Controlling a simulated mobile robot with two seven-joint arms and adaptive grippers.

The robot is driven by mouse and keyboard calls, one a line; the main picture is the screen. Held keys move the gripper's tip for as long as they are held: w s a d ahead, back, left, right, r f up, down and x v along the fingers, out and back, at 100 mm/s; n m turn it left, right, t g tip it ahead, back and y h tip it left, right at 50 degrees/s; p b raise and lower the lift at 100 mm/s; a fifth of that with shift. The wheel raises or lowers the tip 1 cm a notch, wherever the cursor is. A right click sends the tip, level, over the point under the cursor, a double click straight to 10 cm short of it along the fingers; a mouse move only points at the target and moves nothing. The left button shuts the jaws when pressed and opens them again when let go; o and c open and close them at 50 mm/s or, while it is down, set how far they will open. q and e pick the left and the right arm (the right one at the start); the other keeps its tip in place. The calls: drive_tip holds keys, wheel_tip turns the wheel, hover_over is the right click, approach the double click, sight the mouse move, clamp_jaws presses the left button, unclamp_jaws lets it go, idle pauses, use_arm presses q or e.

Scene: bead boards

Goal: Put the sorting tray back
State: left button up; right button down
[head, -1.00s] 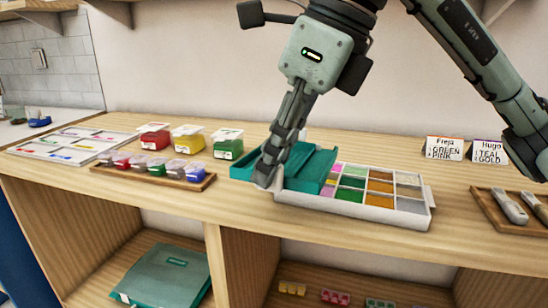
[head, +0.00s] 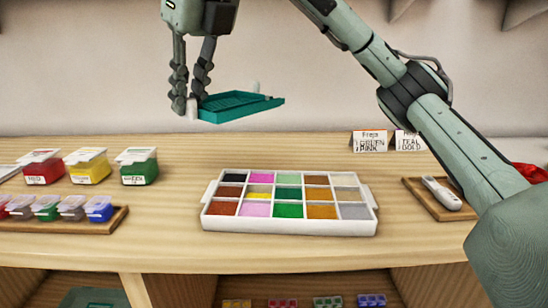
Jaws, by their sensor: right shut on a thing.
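The teal sorting tray (head: 240,106) is in the air above the back of the counter, slightly tilted. My right gripper (head: 188,105) is shut on its left end, at a small pale grip; a second pale grip shows at its far side. Below it, apart from it, the white compartment box (head: 290,225) stands on the counter with beads of several colours in its cells. My left gripper is not in view.
Red, yellow and green lidded tubs (head: 88,167) stand at the left, behind a wooden tray (head: 75,226) of small jars. Name cards (head: 369,142) and a wooden tool tray (head: 436,207) are at the right. The counter (head: 175,187) is clear left of the box.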

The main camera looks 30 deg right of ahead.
drive_tip(key=shift+w+d+m, duration=0.4)
drive_tip(key=shift+w+d, duration=0.45)
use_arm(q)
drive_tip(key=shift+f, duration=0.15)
use_arm(e)
drive_tip(key=shift+w+d+f, duration=0.2)
drive_tip(key=shift+d+f, duration=1.55)
drive_tip(key=shift+w+d+f, duration=0.15)
drive_tip(key=shift+d+f, duration=1.55)
drive_tip(key=shift+d, duration=0.1)
drive_tip(key=shift+w+d+f, duration=0.2)
drive_tip(key=shift+d+f, duration=1.55)
drive_tip(key=shift+f, duration=0.15)
